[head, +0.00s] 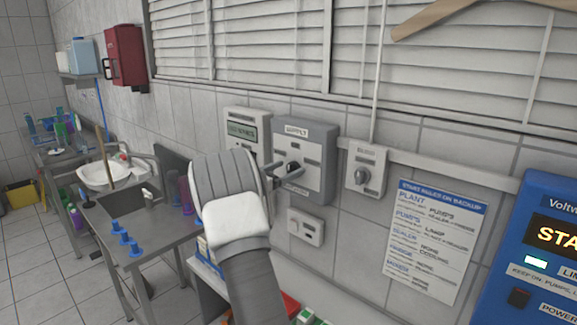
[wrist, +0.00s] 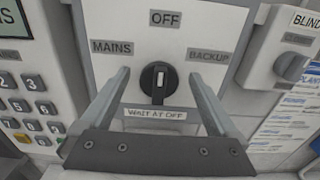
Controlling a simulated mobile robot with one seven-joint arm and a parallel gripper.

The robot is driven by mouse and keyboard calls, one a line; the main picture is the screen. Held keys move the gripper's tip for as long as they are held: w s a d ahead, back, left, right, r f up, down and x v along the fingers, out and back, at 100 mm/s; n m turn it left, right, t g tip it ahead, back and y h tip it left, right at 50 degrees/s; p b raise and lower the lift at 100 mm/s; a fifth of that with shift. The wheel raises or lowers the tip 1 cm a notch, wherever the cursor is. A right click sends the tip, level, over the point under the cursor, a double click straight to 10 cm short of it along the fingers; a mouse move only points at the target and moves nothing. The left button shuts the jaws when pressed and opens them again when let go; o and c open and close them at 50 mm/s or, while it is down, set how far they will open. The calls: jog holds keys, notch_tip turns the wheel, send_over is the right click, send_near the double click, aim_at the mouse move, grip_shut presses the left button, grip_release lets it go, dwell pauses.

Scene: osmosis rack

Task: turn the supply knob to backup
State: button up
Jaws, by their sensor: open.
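The supply panel (head: 318,143) is a grey wall box with a "SUPPLY" label in the head view. Its black knob (wrist: 150,74) sits in the middle of the panel in the wrist view, with a white mark upright towards the OFF label (wrist: 165,19). The MAINS label (wrist: 117,47) is on the left, the BACKUP label (wrist: 208,56) on the right, and a "WAIT AT OFF" label (wrist: 156,114) below. My gripper (wrist: 158,78) is open, its fingers on either side of the knob, apart from it in the picture. In the head view my gripper (head: 276,173) is at the panel, partly hidden by my wrist.
A keypad box (head: 240,125) with a display is left of the panel. A blind switch box (head: 365,170) is on the right. A small white box (head: 305,227) is below. An instruction sheet (head: 433,240) and a blue unit (head: 540,250) are further right.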

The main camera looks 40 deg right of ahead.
jog(key=shift+d, duration=0.45)
jog(key=shift+c, duration=0.2)
jog(key=c, duration=1.3)
